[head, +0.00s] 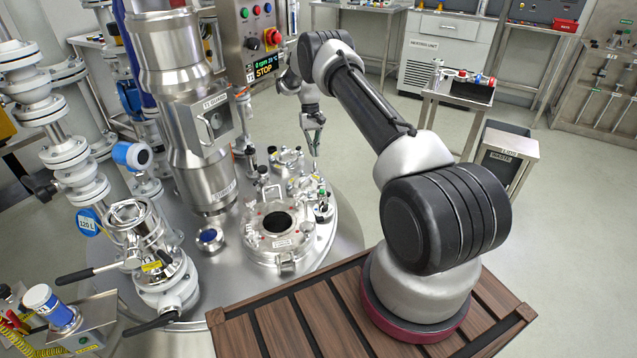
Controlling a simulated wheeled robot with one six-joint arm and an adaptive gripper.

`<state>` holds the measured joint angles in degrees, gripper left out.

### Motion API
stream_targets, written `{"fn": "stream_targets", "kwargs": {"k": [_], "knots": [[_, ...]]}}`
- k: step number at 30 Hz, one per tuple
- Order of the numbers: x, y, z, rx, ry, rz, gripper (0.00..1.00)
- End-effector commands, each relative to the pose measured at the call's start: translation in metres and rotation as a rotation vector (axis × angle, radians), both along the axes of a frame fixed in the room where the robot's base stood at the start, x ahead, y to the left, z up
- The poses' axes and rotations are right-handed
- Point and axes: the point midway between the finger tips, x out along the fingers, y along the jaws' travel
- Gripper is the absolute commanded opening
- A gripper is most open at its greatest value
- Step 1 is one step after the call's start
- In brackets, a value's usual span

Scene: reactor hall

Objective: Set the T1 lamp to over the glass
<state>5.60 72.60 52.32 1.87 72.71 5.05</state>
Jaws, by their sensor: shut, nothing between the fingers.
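My gripper (316,153) is shut and empty. It points down above the far right part of the reactor lid, over small fittings. A round steel cover with a dark round glass (277,222) sits on the front of the lid, to the left of and nearer than my gripper. Small fittings (322,207) with dark and pale parts stand at the right rim of this cover, below my gripper. I cannot tell for sure which of them is the T1 lamp, as the parts are too small. The glass itself looks uncovered.
A tall steel drive column (190,110) rises left of the cover. A control box (258,45) with a red knob and a STOP display hangs behind. Several flanged nozzles (285,160) crowd the lid. Valves and pipes (150,240) stand at the left.

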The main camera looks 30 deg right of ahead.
Motion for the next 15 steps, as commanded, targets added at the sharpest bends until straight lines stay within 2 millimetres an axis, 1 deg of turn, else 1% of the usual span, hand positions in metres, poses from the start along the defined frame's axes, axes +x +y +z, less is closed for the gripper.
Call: {"fn": "stream_targets", "kwargs": {"k": [5,8,11,15], "knots": [[-0.002,0.0,-0.005,0.0,0.001,0.0,0.0],[-0.006,0.001,-0.015,0.001,0.003,0.0,0.0],[-0.011,0.002,-0.033,0.001,0.004,0.0,0.0],[-0.02,0.004,-0.062,0.001,0.003,0.001,0.0]]}}
